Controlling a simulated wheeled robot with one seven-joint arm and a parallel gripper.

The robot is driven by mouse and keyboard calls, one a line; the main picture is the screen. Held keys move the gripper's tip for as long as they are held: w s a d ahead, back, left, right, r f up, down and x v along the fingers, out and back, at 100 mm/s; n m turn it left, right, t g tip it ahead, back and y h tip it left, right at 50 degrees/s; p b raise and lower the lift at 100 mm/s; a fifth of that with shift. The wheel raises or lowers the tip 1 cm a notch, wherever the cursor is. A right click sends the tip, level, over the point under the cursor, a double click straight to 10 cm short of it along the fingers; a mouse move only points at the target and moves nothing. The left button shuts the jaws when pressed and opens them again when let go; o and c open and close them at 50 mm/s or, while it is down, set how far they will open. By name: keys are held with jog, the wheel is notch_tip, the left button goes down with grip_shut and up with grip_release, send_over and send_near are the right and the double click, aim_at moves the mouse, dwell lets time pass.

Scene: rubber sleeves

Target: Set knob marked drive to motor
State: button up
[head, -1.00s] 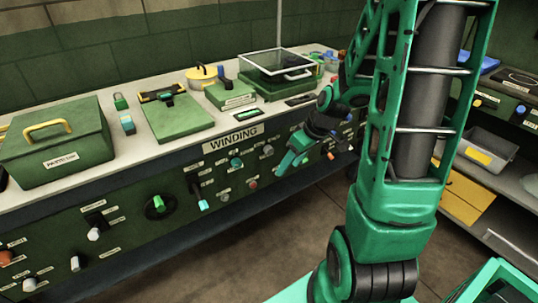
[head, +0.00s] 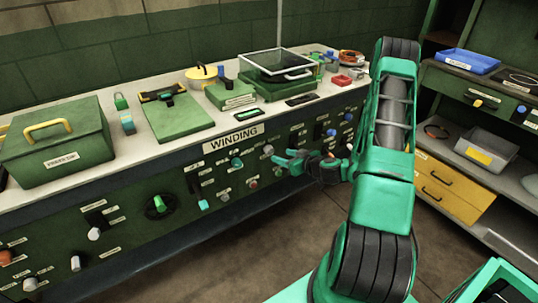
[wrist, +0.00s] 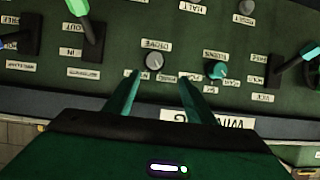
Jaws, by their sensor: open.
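In the wrist view, a small round grey knob (wrist: 154,61) sits on the dark green panel beside a label that seems to read DRIVE (wrist: 157,45). Smaller labels on its other side are too blurred to read. The picture appears upside down. In the head view, the grey knob right of the turquoise one seems to be this knob (head: 267,150). My gripper (wrist: 160,76) is open and empty, its two fingers pointing at the panel on either side of the knob's line. In the head view my gripper (head: 280,159) is just right of the knob, apparently short of it.
A turquoise knob (wrist: 217,69) is beside the grey one. A green-handled switch (wrist: 90,28) and a turquoise lever (wrist: 308,52) flank them. The WINDING plate (head: 233,138) is above the knobs. A glass-lidded box (head: 276,65) stands on the bench. Floor in front is clear.

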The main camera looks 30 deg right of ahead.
aim_at(271, 151)
jog(key=shift+h, duration=0.3)
jog(key=x, duration=1.1)
jog(key=shift+s+d+f, duration=0.1)
jog(key=shift+d+f, duration=0.1)
jog(key=shift+d, duration=0.2)
